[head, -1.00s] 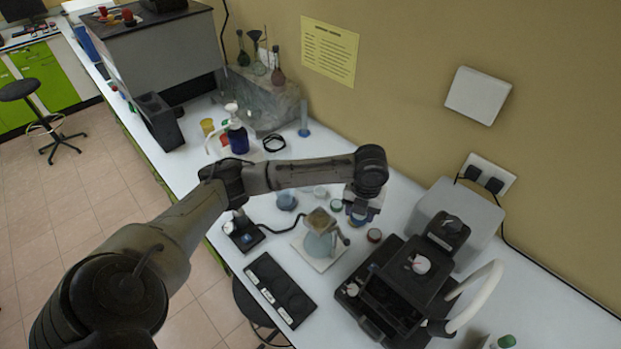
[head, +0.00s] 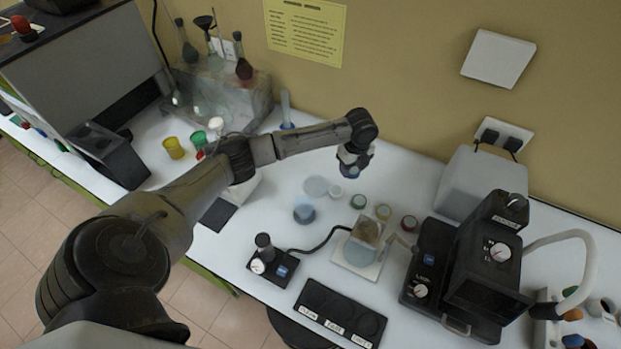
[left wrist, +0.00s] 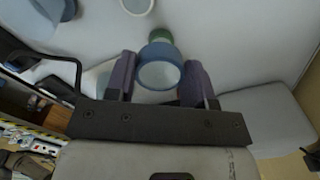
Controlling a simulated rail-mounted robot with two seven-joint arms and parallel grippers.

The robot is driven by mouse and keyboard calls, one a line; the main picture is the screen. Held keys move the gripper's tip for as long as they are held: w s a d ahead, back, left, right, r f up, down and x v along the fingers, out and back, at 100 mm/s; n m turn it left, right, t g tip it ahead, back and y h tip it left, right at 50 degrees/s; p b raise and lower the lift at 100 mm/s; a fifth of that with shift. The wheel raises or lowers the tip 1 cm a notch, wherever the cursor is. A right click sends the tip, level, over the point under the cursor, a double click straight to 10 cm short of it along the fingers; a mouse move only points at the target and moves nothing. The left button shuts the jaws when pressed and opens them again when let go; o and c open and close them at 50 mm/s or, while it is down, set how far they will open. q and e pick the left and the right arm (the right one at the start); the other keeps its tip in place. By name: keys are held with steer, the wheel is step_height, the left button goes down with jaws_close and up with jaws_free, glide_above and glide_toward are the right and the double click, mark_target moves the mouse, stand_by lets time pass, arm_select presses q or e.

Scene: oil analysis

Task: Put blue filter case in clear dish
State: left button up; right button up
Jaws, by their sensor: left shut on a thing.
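The blue filter case (left wrist: 160,73) is a short blue ring with a pale round face. It sits between the two fingers of my left gripper (left wrist: 160,82) in the left wrist view. In the head view my left gripper (head: 350,168) is shut on the blue case and held above the bench; its lower part shows blue. My right gripper is out of view.
A black instrument (head: 470,265) is at right, and a stand with flasks (head: 230,95) is at back left.

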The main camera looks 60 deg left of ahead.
arm_select(q)
steer(key=shift+a+n, duration=0.35)
steer(key=shift+n, duration=0.15)
steer(key=shift+w+n, duration=0.1)
steer(key=shift+n, duration=0.3)
steer(key=shift+w+d+n, duration=0.35)
steer(key=shift+d+n, duration=0.15)
steer(key=shift+n, duration=0.1)
steer(key=shift+s+a+f, duration=0.1)
steer(key=shift+s+a, duration=0.05)
steer(key=shift+a, duration=0.05)
glide_above(316, 185)
step_height(316, 185, down, 7)
steer(key=shift+s+r+p, duration=0.1)
steer(key=shift+s+p, duration=0.05)
steer(key=shift+p, duration=0.25)
steer(key=shift+d+f, duration=0.1)
steer(key=shift+f, duration=1.95)
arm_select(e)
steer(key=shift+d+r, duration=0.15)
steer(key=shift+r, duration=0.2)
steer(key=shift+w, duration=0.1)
